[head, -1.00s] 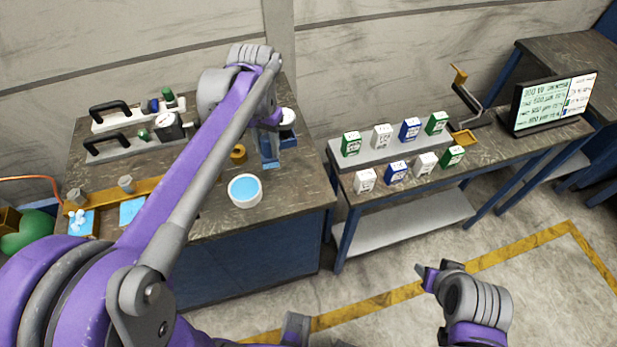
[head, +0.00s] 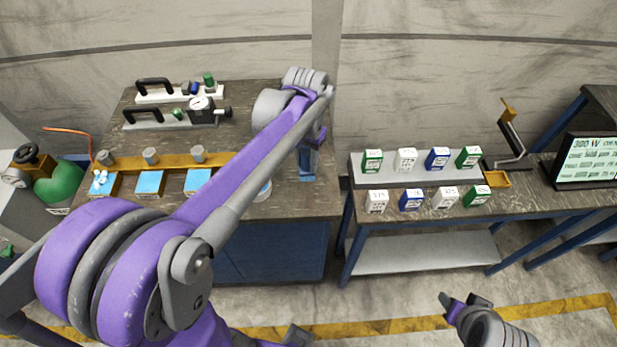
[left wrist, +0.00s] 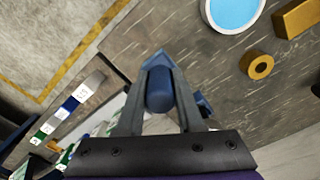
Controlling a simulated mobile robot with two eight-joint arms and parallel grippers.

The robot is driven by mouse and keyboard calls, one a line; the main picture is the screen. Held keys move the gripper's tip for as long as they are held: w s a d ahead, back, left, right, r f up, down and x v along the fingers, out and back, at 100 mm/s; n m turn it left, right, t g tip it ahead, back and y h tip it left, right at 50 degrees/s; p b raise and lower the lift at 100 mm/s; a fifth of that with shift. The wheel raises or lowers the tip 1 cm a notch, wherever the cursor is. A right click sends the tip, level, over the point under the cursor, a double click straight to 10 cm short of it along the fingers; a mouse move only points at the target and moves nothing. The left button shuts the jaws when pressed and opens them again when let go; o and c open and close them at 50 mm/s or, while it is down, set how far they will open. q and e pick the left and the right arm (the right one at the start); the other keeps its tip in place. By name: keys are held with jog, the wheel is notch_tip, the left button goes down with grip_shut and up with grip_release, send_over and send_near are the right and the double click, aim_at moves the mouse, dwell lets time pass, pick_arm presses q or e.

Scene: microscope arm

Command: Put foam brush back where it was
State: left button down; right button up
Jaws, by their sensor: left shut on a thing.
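My left gripper (left wrist: 160,100) is shut on a rounded dark blue piece (left wrist: 159,88), which I take to be the foam brush. A blue pointed part shows just beyond the fingertips, and more blue shows beside the right finger. In the head view my left gripper (head: 310,143) is over the right end of the workbench (head: 240,98), with a blue piece (head: 307,163) below it. I cannot tell whether that piece touches the bench. My right gripper (head: 463,300) is low at the bottom right, away from the benches, and its jaw state is unclear.
A white bowl with blue contents (left wrist: 235,12) and a brass ring (left wrist: 257,65) are near the left gripper. An ochre rack (head: 172,162) with blue pads stands at the left. Small boxes (head: 411,199) stand on the right table (head: 540,178). Bare bench lies behind the rack.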

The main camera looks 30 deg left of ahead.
aim_at(307, 175)
pick_arm(q)
notch_tip(307, 175, down, 6)
jog(key=shift+r, duration=0.1)
dwell(0.4)
